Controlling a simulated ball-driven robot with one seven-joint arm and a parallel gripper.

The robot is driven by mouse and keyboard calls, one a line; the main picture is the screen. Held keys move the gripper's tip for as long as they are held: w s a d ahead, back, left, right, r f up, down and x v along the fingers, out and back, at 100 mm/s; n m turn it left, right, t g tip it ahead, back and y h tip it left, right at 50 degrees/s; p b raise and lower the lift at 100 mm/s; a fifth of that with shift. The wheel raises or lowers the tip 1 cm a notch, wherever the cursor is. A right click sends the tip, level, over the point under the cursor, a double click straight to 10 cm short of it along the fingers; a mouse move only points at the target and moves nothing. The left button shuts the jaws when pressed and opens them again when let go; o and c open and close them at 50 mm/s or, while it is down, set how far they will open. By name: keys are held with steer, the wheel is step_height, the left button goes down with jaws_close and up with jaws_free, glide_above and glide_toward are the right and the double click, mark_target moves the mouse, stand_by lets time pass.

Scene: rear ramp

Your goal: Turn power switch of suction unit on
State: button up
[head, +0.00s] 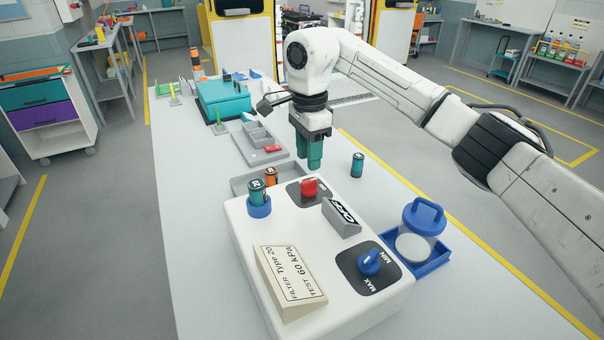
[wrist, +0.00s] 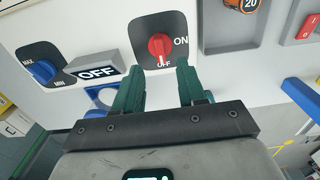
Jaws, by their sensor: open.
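The suction unit (head: 235,235) is a white box on the long table. Its power switch (head: 309,187) is a red rotary knob on a dark plate at the back of the top; it also shows in the wrist view (wrist: 160,47). The knob's white mark points to OFF, with ON to its right in that view. A grey wedge sign (head: 343,217) beside it reads OFF. My gripper (head: 310,160) has green fingers pointing down, above and just behind the knob. In the wrist view the fingers (wrist: 158,80) are apart and empty, with the knob ahead between them.
A loose green canister (head: 357,165) and a blue-lidded jar (head: 422,225) stand to the right. A grey tray (head: 259,156) lies behind left.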

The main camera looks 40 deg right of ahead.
mark_target(309, 181)
step_height(309, 181, down, 7)
steer(key=shift+d+r+p, duration=0.1)
steer(key=shift+r+p, duration=0.1)
steer(key=shift+p, duration=0.25)
steer(key=shift+c, duration=0.3)
jaws_close()
